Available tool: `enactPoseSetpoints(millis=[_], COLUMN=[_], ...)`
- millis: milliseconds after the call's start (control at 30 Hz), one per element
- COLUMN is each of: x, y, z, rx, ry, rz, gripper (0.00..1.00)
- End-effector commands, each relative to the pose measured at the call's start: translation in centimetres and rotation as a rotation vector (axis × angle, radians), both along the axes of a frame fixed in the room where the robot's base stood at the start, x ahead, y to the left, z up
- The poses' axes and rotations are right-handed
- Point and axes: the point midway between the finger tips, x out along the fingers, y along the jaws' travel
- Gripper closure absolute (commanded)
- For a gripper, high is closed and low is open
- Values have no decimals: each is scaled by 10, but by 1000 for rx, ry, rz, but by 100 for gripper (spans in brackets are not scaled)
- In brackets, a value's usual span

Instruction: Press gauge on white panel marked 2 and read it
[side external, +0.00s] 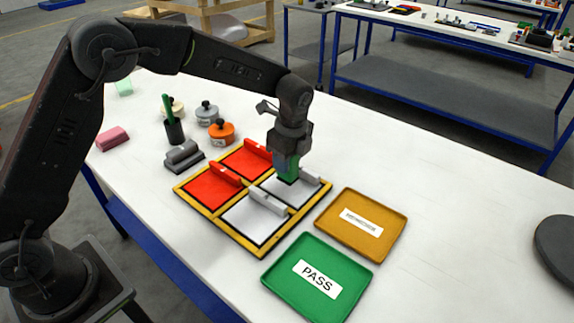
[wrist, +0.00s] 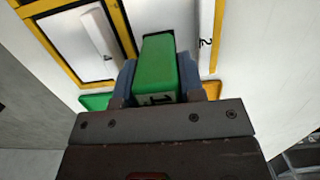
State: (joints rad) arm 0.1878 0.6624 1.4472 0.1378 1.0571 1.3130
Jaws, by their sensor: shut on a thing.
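My gripper (side external: 289,158) is shut on a green block-shaped gauge (wrist: 159,62), with the jaws on either side of it. A dark mark shows on the gauge's near end in the wrist view. The gauge's lower end is at the white panel marked 2 (side external: 276,191), the far white one in the yellow-edged frame. Its raised strip with the "2" (wrist: 206,40) is right of the gauge in the wrist view. I cannot tell whether gauge and panel touch. No reading is legible. The other white panel (side external: 246,222) lies nearer, with its own strip.
Two red panels (side external: 207,187) fill the frame's left side. A green PASS tray (side external: 275,278) and an amber tray (side external: 365,249) lie to the right. A grey stand (side external: 184,156), a dark cup (side external: 174,131) and knobbed round pieces (side external: 221,130) stand behind. The table's right side is largely clear.

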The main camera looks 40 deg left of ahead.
Motion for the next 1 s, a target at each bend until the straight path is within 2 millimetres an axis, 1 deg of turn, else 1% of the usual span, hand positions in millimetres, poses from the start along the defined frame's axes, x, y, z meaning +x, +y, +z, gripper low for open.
enactPoseSetpoints(millis=[200, 500, 1000], x=[0, 0, 0], y=[0, 0, 0], z=[18, 38, 40], rx=[-1, -1, -1], ry=[-3, -2, -1], rz=[0, 0, 0], gripper=[92, 92, 92])
